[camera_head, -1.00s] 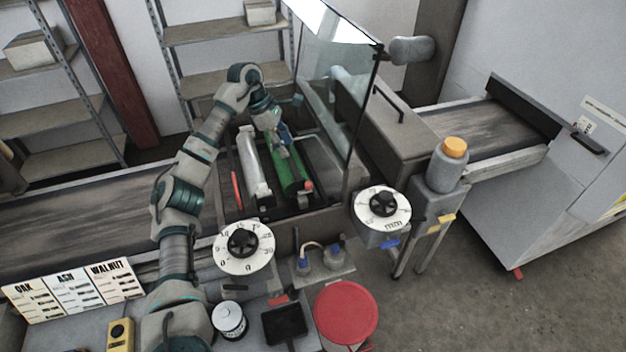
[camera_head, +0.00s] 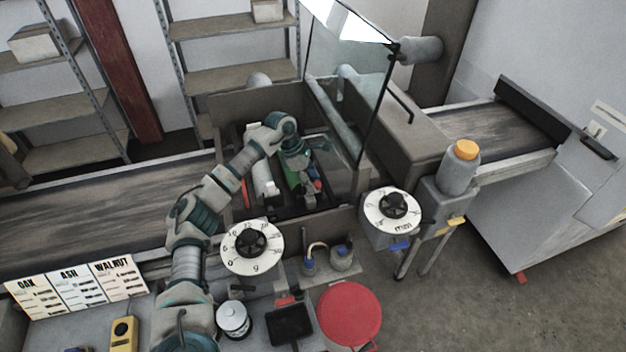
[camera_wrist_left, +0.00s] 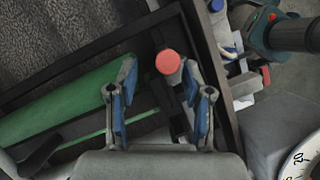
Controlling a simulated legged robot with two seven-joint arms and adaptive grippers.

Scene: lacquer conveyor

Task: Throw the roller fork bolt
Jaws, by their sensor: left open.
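The roller fork bolt appears to be the red-capped post (camera_head: 317,185) at the near end of the green roller (camera_head: 293,180), inside the open machine box. In the left wrist view its round red cap (camera_wrist_left: 168,62) shows between the fingertips, near the right one. My left gripper (camera_head: 310,172) reaches down into the box just above and behind the cap. In the left wrist view the gripper (camera_wrist_left: 158,80) is open, with its blue-padded fingers spread either side of the cap. I cannot tell whether either finger touches it. My right gripper is not in view.
A clear guard (camera_head: 345,80) stands raised right of the arm. A pale roller (camera_head: 262,178) lies left of the green one. The box's front wall (camera_head: 318,225) and two white dials, left (camera_head: 251,248) and right (camera_head: 392,211), are near. A conveyor (camera_head: 90,205) runs left.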

